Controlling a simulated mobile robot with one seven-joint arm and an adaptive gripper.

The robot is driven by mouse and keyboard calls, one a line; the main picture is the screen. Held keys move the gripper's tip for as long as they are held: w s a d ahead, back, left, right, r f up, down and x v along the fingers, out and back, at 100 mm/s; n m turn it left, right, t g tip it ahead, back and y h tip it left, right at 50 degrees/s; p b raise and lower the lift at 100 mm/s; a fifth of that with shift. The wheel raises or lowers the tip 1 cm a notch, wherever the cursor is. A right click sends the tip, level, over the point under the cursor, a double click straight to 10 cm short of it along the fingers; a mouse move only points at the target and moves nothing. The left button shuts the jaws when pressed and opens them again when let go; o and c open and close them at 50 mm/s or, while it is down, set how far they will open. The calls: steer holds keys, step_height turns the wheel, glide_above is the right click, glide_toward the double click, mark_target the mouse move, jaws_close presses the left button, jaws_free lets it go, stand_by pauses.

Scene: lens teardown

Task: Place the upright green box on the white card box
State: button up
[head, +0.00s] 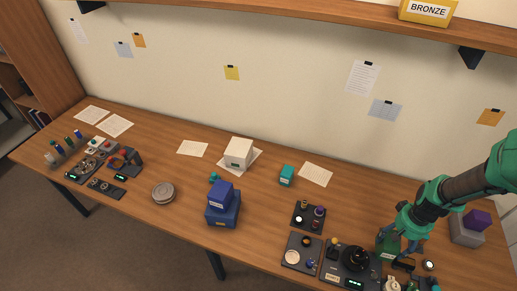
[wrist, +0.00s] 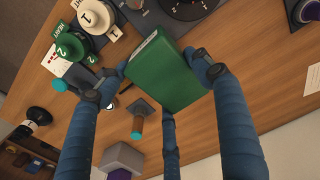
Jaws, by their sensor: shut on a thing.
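The green box (head: 386,252) is at the right of the table in the head view, partly hidden by my gripper (head: 396,238). In the wrist view the green box (wrist: 166,76) fills the space between the blue fingers of my gripper (wrist: 158,78), which is shut on it. I cannot tell whether its base touches the table. The white card box (head: 238,152) stands on white paper at the back middle of the table, well to the left of my gripper. It is not in the wrist view.
A dark device with a round black top (head: 355,259) and small parts crowd around the gripper. A grey block with a purple box (head: 477,220) stands to the right. A teal box (head: 287,175) and stacked blue boxes (head: 222,207) stand near the white box.

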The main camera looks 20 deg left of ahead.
steer(key=w+a+r+p, duration=0.2)
steer(key=w+a, duration=0.3)
steer(key=a, duration=0.4)
steer(key=w+a+r+p, duration=0.2)
steer(key=w+a+p, duration=0.15)
steer(key=a, duration=0.55)
steer(key=w+a+r+p, duration=0.25)
steer(key=w+a, duration=0.25)
steer(key=a, duration=0.4)
steer(key=s+a+r+p, duration=0.1)
steer(key=a+p, duration=0.1)
steer(key=a, duration=1.3)
steer(key=s+a+r+p, duration=0.1)
steer(key=a+r+p, duration=0.1)
steer(key=a, duration=1.3)
steer(key=shift+s+a+r+m+t+p, duration=0.2)
steer(key=shift+s+a+m+t+p, duration=0.15)
steer(key=shift+p, duration=0.25)
steer(key=w+a+f+p, duration=0.1)
steer(key=w+a+p, duration=0.1)
steer(key=w+a, duration=0.7)
steer(key=w, duration=0.3)
steer(key=shift+w+f, duration=0.15)
steer(key=shift+f, duration=0.05)
steer(key=shift+a, duration=0.15)
